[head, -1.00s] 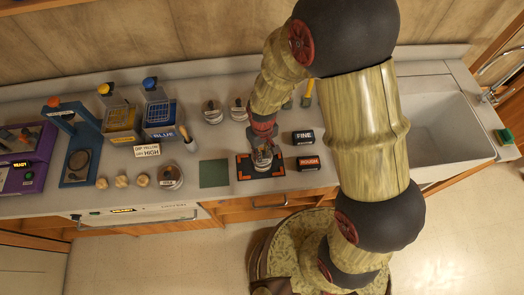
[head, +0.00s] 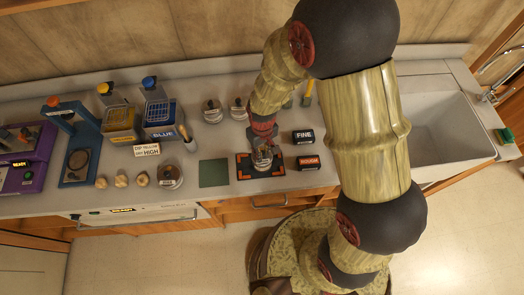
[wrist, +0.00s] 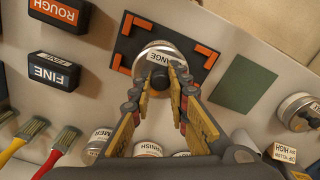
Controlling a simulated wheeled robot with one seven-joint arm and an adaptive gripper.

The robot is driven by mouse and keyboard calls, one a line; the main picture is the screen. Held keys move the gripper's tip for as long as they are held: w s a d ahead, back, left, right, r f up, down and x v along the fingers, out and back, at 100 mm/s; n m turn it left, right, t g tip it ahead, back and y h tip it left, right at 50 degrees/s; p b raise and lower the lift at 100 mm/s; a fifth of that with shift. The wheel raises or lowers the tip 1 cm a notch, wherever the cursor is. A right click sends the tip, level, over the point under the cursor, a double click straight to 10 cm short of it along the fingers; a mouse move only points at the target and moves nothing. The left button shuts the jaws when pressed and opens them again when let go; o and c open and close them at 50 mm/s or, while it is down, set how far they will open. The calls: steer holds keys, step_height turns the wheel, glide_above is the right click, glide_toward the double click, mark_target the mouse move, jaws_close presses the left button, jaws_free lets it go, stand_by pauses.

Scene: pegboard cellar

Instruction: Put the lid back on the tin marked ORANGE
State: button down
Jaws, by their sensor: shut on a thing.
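The tin marked ORANGE (wrist: 184,56) stands on a black mat with orange corner marks (wrist: 206,50) in the wrist view; only the end of its label, "ANGE", reads clearly. The mat also shows in the head view (head: 243,174). My gripper (wrist: 168,76) is over the tin, its fingers closed around the dark knob of a lid (wrist: 157,77). In the head view my gripper (head: 263,148) points down at the mat. The fingers hide part of the lid, and I cannot tell whether it touches or sits on the tin.
Black blocks marked ROUGH (head: 308,162) and FINE (head: 303,136) stand right of the mat. A green square (head: 213,173) lies left of it, then another tin (head: 170,177). More tins (head: 212,112) and brushes stand behind. The sink (head: 448,125) is at the right.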

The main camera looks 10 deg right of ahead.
steer(key=c, duration=1.6)
jaws_free()
steer(key=shift+c, duration=0.2)
steer(key=shift+o, duration=1.3)
steer(key=shift+o, duration=1.1)
steer(key=shift+r, duration=0.1)
steer(key=shift+r+p, duration=2.5)
steer(key=shift+r, duration=0.95)
steer(key=shift+c, duration=1.2)
